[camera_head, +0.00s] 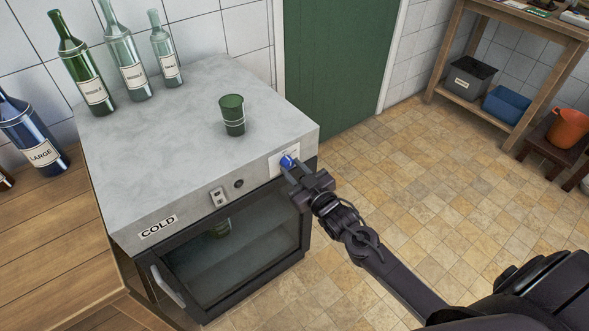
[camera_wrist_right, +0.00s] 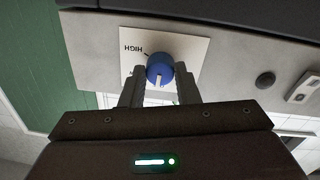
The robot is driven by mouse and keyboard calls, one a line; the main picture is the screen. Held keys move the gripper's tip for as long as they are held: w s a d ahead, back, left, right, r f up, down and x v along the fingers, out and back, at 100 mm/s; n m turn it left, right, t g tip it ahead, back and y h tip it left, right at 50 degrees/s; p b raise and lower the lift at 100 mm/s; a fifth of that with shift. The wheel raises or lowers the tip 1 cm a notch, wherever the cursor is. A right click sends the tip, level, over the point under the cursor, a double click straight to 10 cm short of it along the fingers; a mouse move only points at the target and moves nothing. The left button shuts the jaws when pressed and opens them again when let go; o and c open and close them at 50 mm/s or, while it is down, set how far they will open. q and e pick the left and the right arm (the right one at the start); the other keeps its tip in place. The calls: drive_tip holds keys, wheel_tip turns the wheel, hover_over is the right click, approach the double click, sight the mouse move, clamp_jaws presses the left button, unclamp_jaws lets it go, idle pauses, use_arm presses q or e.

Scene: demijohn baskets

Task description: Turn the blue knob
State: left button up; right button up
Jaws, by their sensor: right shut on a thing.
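The blue knob (camera_head: 287,161) is on a white plate at the right end of the grey front panel of the cooler marked COLD. In the right wrist view the blue knob (camera_wrist_right: 160,69) has a pale pointer mark, and the word HIGH shows on the plate (camera_wrist_right: 125,45). My right gripper (camera_head: 292,168) is at the knob. In the right wrist view its two fingers (camera_wrist_right: 160,85) sit on either side of the knob, shut on it. The fingers hide part of the plate's lettering. My left gripper is not in view.
The cooler (camera_head: 200,115) has a glass door below the panel. A green cup (camera_head: 232,114) and several bottles stand on its top. A wooden counter (camera_head: 50,250) is at left. A shelf with bins (camera_head: 470,77) stands at the back right. The tiled floor between is clear.

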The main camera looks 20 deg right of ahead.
drive_tip(key=m+p, duration=0.2)
drive_tip(key=m, duration=0.1)
drive_tip(key=m+p, duration=0.2)
drive_tip(key=shift+r+m+g, duration=0.2)
drive_tip(key=shift+m+g, duration=0.1)
drive_tip(key=shift+m, duration=0.1)
drive_tip(key=m+p, duration=0.2)
drive_tip(key=m, duration=0.3)
drive_tip(key=shift+f+p, duration=0.1)
drive_tip(key=shift+p, duration=0.2)
drive_tip(key=o, duration=1)
drive_tip(key=shift+c, duration=0.2)
drive_tip(key=s+d, duration=0.1)
drive_tip(key=s, duration=0.6)
drive_tip(key=shift+s+d, duration=0.25)
drive_tip(key=shift+s, duration=0.1)
